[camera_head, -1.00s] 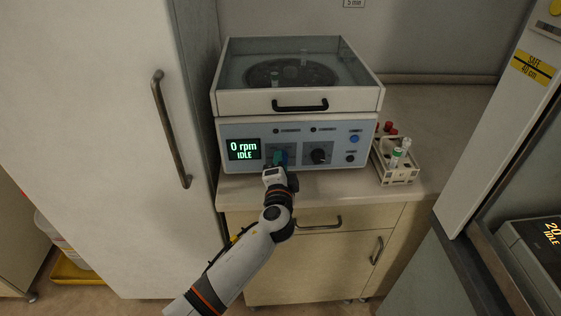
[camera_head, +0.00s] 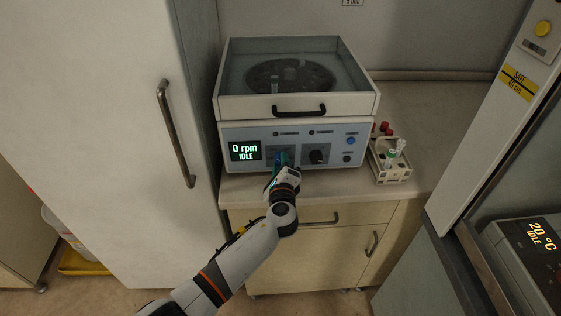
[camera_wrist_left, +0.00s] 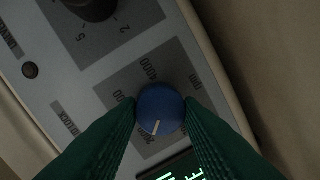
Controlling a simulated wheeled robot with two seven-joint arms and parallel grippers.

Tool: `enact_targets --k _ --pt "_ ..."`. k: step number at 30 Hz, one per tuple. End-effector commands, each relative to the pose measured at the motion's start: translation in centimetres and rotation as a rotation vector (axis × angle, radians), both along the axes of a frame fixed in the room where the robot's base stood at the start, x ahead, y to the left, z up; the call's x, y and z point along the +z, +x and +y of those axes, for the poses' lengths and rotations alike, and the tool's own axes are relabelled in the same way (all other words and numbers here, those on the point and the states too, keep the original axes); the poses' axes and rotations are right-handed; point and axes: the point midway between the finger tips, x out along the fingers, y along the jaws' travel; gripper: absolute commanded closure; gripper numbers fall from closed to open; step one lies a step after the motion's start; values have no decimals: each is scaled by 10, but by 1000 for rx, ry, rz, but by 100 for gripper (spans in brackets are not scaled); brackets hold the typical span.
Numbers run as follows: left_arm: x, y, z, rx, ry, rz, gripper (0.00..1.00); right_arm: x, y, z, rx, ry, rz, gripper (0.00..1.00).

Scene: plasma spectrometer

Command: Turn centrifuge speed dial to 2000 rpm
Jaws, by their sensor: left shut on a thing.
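The centrifuge (camera_head: 231,129) stands on the counter, its display (camera_head: 245,150) reading "0 rpm IDLE". My left gripper (camera_head: 280,160) reaches its front panel just right of the display and hides the speed dial in the head view. In the left wrist view, the green fingers of this gripper (camera_wrist_left: 160,112) are shut on the round blue speed dial (camera_wrist_left: 160,105), one on each side. The dial's pale pointer line points toward the bottom of that view, slightly left. My right gripper is not in view.
A black knob (camera_head: 317,156) sits right of my gripper, with a blue button (camera_head: 350,140) farther right. A tube rack (camera_head: 393,176) stands on the counter (camera_head: 430,125) right of the centrifuge. A tall white door with a handle (camera_head: 176,135) is close on the left.

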Motion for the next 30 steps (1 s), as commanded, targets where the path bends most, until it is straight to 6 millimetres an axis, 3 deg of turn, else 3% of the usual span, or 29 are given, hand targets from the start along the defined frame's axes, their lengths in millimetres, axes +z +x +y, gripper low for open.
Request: enact_targets --k 22,23,24,27,30 --pt "-2 -1 -1 -1 93 14 90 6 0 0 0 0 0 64" --pt "-2 -1 -1 -1 93 14 66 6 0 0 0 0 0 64" --pt "-2 -1 -1 -1 92 14 59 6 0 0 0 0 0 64" --pt "-2 -1 -1 -1 92 14 45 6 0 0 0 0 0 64" --pt "-1 0 -1 -1 93 13 45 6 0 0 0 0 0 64"
